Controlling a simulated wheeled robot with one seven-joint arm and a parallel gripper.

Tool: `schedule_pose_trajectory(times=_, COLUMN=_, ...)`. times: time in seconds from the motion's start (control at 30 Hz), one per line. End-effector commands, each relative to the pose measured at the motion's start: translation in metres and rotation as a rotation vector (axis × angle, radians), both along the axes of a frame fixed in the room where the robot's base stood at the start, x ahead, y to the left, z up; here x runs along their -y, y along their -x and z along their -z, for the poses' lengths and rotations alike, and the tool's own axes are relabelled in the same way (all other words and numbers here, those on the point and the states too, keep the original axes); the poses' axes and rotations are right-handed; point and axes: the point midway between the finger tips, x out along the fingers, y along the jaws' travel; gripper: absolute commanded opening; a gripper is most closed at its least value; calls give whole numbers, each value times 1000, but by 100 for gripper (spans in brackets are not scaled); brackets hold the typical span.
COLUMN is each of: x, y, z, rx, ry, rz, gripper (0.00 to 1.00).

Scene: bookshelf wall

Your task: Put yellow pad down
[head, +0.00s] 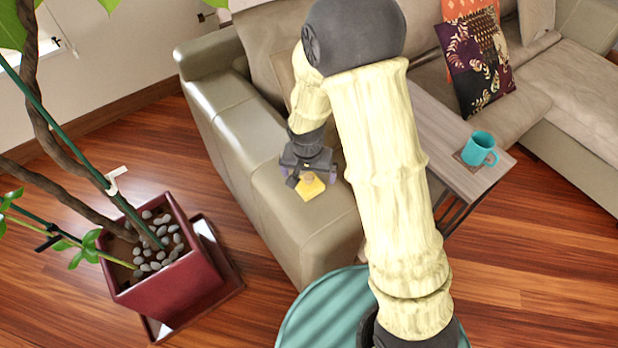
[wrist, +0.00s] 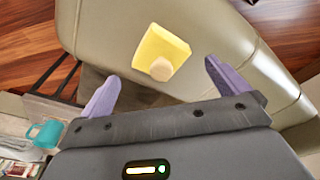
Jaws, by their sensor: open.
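The yellow pad (head: 311,186) rests on the sofa's armrest (head: 276,205) in the head view. In the wrist view the yellow pad (wrist: 165,48) shows as a small yellow block with a pale round spot at its lower edge. My gripper (head: 305,178) is just above and beside the pad in the head view. In the wrist view my gripper (wrist: 157,85) is open, its two purple fingers spread wide. The pad lies beyond the fingertips, and nothing is between the fingers.
A side table (head: 455,150) with a teal mug (head: 479,150) stands right of the armrest. A potted plant in a red planter (head: 175,285) stands at left. Patterned cushions (head: 478,65) lean on the sofa. Wooden floor (head: 530,270) is clear at lower right.

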Motion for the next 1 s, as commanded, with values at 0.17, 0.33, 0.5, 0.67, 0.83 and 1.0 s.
schedule_pose_trajectory(times=0.17, x=-2, y=5, z=-36, rx=4, ry=-2, rz=1, gripper=100)
schedule_pose_trajectory(times=0.33, x=-4, y=9, z=-62, rx=1, ry=-1, rz=-4, gripper=100)
schedule_pose_trajectory(times=0.5, x=-4, y=12, z=-72, rx=-1, ry=1, rz=-5, gripper=100)
schedule_pose_trajectory(times=0.67, x=-4, y=12, z=-72, rx=-2, ry=0, rz=-4, gripper=100)
schedule_pose_trajectory(times=0.83, x=-4, y=12, z=-72, rx=-1, ry=0, rz=-4, gripper=100)
schedule_pose_trajectory(times=1.0, x=-4, y=12, z=-72, rx=-1, ry=0, rz=-3, gripper=100)
